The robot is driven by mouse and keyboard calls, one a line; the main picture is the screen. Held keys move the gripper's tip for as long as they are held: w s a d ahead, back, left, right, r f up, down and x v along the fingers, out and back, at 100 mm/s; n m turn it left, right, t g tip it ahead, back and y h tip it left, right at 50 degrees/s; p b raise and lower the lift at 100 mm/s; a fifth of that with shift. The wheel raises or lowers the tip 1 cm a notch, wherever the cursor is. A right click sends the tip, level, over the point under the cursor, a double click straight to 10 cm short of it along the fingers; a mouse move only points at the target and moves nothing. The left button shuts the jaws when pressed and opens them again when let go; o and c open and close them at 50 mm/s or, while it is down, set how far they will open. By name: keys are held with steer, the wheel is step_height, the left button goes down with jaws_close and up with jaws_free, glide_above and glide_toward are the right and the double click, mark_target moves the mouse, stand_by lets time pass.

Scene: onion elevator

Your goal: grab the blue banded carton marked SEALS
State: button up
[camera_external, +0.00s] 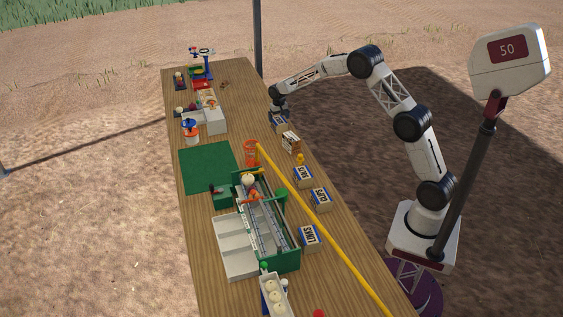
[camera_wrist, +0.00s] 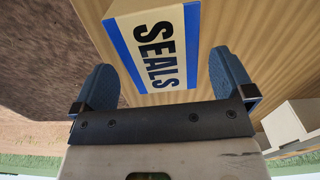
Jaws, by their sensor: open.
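The carton marked SEALS (camera_wrist: 157,50) shows in the wrist view, tan with blue bands and a white label. It sits on the wooden table and lies between and just beyond the two blue fingers of my gripper (camera_wrist: 168,82). The fingers are apart, one on each side of it, with a gap visible on the right. In the external view the carton (camera_external: 279,122) is near the table's right edge toward the far end, with my gripper (camera_external: 277,108) right above or beside it.
Similar blue banded cartons, SLIPS (camera_external: 321,198), LINKS (camera_external: 310,237) and another (camera_external: 303,176), stand along the right edge. A brown-and-white box (camera_external: 291,143) is nearest the SEALS carton. A green sorter (camera_external: 270,262) and a long yellow bar (camera_external: 325,233) occupy the near table.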

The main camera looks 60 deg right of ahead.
mark_target(279, 120)
steer(key=shift+f, duration=2.4)
steer(key=shift+c, duration=0.3)
steer(key=c, duration=1)
steer(key=shift+c, duration=0.2)
steer(key=shift+r, duration=0.15)
steer(key=shift+r, duration=4.9)
